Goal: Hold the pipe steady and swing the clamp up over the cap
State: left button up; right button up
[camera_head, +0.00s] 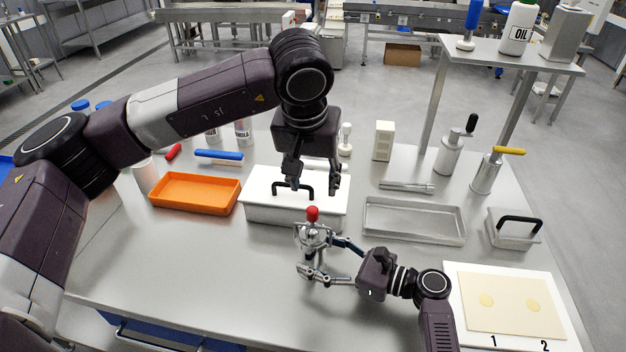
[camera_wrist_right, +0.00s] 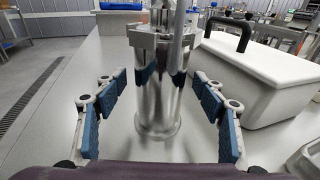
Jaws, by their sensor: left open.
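An upright shiny metal cylinder (camera_head: 312,254), which looks like the pipe, stands on the table in front of the white box. Metal fittings and a red knob (camera_head: 312,213) are at its top; I cannot tell cap from clamp. In the right wrist view the cylinder (camera_wrist_right: 158,105) stands between the blue-padded fingers of my right gripper (camera_wrist_right: 160,118), with gaps on both sides. That gripper (camera_head: 322,262) is open around it, low over the table.
The white box (camera_head: 265,212) with a black handle (camera_head: 293,187) stands close behind the cylinder. An orange tray (camera_head: 195,194) is at left, a metal tray (camera_head: 414,220) at right. A board with a numbered sheet (camera_head: 512,305) lies front right. The front left table is clear.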

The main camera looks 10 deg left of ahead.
jog(key=shift+r, duration=0.1)
jog(key=v, duration=1.1)
jog(key=shift+d, duration=0.2)
jog(key=shift+s+d, duration=0.1)
jog(key=shift+d, duration=0.2)
